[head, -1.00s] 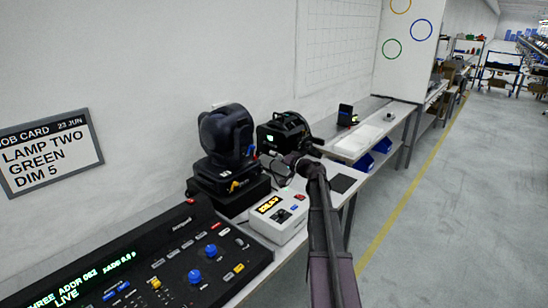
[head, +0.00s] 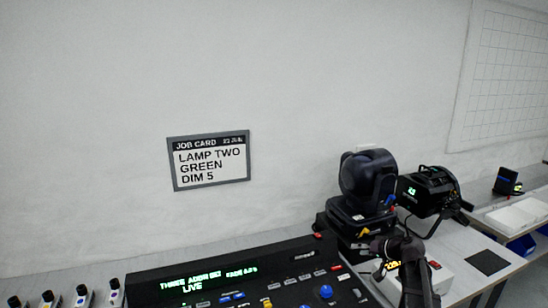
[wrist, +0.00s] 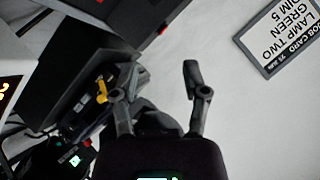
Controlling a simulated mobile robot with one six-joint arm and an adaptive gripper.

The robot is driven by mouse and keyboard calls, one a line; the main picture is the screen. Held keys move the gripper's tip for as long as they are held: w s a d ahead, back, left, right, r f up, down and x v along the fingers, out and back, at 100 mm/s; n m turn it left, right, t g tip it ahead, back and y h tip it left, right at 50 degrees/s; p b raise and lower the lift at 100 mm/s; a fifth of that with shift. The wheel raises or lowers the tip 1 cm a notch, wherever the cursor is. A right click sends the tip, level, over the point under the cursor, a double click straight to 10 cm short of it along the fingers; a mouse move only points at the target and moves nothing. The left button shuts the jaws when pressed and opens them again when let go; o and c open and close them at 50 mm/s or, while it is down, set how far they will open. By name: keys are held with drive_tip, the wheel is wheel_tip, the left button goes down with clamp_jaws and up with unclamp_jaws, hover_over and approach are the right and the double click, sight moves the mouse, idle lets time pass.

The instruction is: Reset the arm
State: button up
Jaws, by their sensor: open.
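My gripper (wrist: 160,88) is open in the wrist view, its two dark fingers apart with nothing between them. In the head view my arm stands at the lower right, in front of the bench, near the moving-head lamp (head: 368,180). The lamp is dark and sits on a black base. A black par can (head: 430,190) with a small green display is just right of it. In the wrist view the lamp's dark body lies behind and left of the fingers; I cannot tell whether they touch it.
A black control console (head: 240,280) with a green-lit display fills the lower middle. A white box (head: 440,278) is beside my arm. A job card (head: 209,160) on the wall reads "LAMP TWO GREEN DIM 5".

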drive_tip(key=s+a+f+g+h, duration=0.1)
drive_tip(key=s+a+f+g, duration=0.1)
drive_tip(key=s+a, duration=0.2)
drive_tip(key=s+a+f+n+g+h, duration=0.1)
drive_tip(key=s+a+f+g+h, duration=0.1)
drive_tip(key=s, duration=0.5)
drive_tip(key=s+a+f+g+h, duration=0.1)
drive_tip(key=s+a+f+g, duration=0.2)
drive_tip(key=s+a, duration=0.2)
drive_tip(key=shift+s+a+f+n+h, duration=0.2)
drive_tip(key=shift+a+f+n+h, duration=0.1)
drive_tip(key=shift+a+f, duration=0.1)
drive_tip(key=s+f+g+h, duration=0.1)
drive_tip(key=s+g+h, duration=0.1)
drive_tip(key=s, duration=0.5)
drive_tip(key=shift+s+a+h, duration=0.35)
drive_tip(key=shift+a+h, duration=0.05)
drive_tip(key=shift+h, duration=0.3)
drive_tip(key=shift+c, duration=0.7)
drive_tip(key=shift+f, duration=0.1)
